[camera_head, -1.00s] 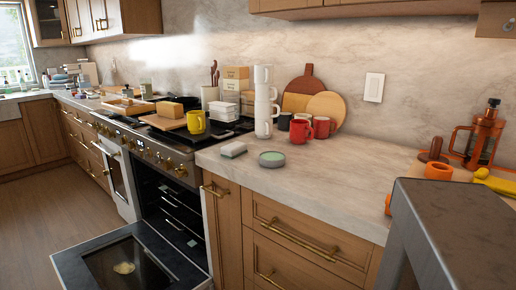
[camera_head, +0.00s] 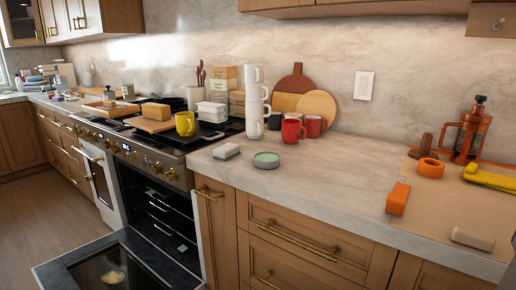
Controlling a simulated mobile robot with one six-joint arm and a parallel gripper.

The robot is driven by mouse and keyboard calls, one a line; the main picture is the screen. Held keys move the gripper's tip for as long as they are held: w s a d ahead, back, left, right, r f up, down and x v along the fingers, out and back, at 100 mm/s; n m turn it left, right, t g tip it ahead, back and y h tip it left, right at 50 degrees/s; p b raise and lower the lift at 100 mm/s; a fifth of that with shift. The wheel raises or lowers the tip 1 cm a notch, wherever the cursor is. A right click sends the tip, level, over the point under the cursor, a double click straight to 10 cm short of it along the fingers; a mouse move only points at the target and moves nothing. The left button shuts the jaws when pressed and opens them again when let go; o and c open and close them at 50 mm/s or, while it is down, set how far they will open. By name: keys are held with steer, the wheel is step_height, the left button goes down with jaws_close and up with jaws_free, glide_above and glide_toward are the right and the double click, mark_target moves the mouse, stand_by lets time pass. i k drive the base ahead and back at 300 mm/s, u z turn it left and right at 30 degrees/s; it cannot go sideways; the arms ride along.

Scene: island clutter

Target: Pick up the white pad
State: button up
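A small white pad (camera_head: 226,151) with a darker lower layer lies flat on the marble counter (camera_head: 320,180), near its left end beside the stove. It sits just left of a round grey-green dish (camera_head: 266,160), with a small gap between them. A cream, rounded block (camera_head: 472,239) lies near the counter's front edge at the far right. My gripper does not show in this view, so nothing tells whether it is open or shut.
Stacked white mugs (camera_head: 255,100), a red mug (camera_head: 293,131) and cutting boards (camera_head: 318,110) stand behind the pad. An orange block (camera_head: 398,198) and a copper press (camera_head: 468,130) are at right. The oven door (camera_head: 110,265) hangs open. Mid-counter is clear.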

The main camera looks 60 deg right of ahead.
mark_target(225, 153)
steer(key=z, duration=0.15)
steer(key=k, duration=1.3)
steer(key=z, duration=0.05)
steer(key=i, duration=1.45)
steer(key=u, duration=0.8)
steer(key=i, duration=0.5)
steer(key=u, duration=0.25)
